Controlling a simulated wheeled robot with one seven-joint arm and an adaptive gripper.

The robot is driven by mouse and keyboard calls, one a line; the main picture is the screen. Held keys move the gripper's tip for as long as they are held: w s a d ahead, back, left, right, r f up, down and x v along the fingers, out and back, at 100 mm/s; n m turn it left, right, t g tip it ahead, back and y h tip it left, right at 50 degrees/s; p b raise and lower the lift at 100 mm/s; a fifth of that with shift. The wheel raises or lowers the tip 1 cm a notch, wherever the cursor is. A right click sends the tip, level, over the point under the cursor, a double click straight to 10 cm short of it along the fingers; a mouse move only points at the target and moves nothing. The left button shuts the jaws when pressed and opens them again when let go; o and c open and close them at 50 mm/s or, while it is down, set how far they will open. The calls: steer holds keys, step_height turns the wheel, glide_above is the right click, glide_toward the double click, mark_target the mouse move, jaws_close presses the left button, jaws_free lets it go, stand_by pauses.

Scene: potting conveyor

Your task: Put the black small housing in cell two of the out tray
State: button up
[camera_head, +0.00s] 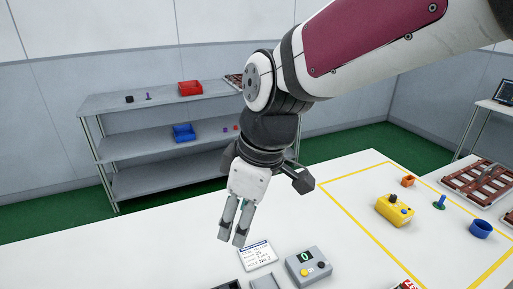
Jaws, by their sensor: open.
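My gripper (231,238) hangs over the white table with its two fingers apart and nothing between them. A small black object (128,99) sits on the top shelf at the back left, far from my gripper; it is too small to tell whether it is the black small housing. At the bottom edge, below my gripper, a dark tray-like edge (228,285) and a grey one (264,282) are cut off by the frame. I cannot tell whether either is the out tray, and no cell two can be made out.
A grey box with a display (308,268) and a white card (257,255) lie near my gripper. The table's left is clear.

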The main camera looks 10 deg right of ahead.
steer(key=s+d+r+m+t+h, duration=0.1)
steer(key=s+d+r+m, duration=0.1)
steer(key=s+d+m, duration=0.3)
steer(key=s+d+r+m+t+h, duration=0.1)
steer(key=s+d+m, duration=0.4)
steer(key=d, duration=0.5)
steer(key=shift+d+r+m+t+h, duration=0.25)
steer(key=shift+r+m+t, duration=0.35)
steer(key=shift+m, duration=0.7)
steer(key=shift+a, duration=0.1)
